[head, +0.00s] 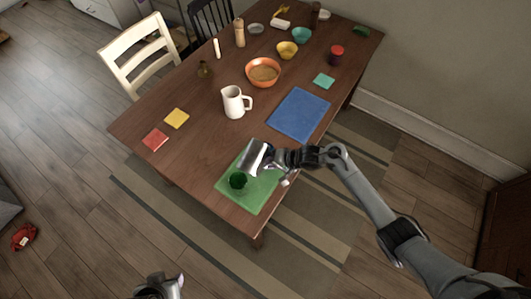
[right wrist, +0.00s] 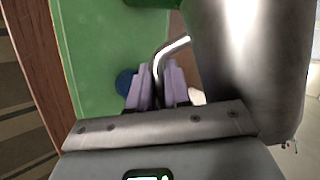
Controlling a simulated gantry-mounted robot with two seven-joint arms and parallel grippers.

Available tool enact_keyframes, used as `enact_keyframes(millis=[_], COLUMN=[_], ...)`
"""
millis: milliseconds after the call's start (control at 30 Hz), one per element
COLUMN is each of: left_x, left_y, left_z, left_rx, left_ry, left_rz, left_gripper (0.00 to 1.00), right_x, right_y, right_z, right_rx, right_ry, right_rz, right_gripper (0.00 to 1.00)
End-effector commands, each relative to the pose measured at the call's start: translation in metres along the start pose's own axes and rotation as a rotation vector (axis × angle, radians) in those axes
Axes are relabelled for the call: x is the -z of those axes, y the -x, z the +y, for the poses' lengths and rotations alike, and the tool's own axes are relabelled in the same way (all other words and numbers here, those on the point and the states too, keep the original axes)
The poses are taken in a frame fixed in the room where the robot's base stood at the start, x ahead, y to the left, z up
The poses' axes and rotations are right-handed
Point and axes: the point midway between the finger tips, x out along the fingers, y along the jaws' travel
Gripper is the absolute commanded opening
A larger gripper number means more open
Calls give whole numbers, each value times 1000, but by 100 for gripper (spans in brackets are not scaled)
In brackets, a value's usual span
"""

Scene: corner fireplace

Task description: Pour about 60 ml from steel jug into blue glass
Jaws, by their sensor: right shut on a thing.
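The steel jug (head: 256,157) is held over the green mat (head: 262,199), just up and right of a small glass (head: 238,180). The glass looks dark green in the head view. My right gripper (head: 281,159) is shut on the jug's handle. In the right wrist view the fingers (right wrist: 158,88) close around the bent steel handle (right wrist: 172,48), with the jug body (right wrist: 250,50) to the right. A dark blue round shape (right wrist: 125,82), partly hidden by the fingers, may be the glass. I cannot tell the jug's exact tilt or its contents. My left gripper (head: 165,287) is at the bottom edge, away from the table.
A white pitcher (head: 233,102) stands behind the jug, and a blue mat (head: 298,114) lies up and right. An orange bowl (head: 263,72) and several small items fill the back. Red (head: 155,139) and yellow (head: 177,118) squares lie left. The table between them and the green mat is clear.

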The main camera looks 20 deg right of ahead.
Motion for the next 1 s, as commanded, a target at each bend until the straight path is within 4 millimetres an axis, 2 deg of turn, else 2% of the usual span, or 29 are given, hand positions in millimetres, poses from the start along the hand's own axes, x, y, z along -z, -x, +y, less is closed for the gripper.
enact_keyframes(millis=[167,200,400,1000], left_x=[-5,-3,0,0], left_y=[-17,-9,-1,-1], left_z=[1,0,0,3], left_rx=[0,0,-1,-8], left_ry=[0,0,1,10], left_rz=[3,1,6,5], left_gripper=[43,43,43,43], right_x=[-2,0,0,-7], right_y=[-10,-5,-4,-4], right_z=[11,5,3,4], right_rx=[13,16,29,44], right_ry=[-31,-38,-73,-94], right_rz=[-26,-31,-63,-86], right_gripper=[0,0,0,0])
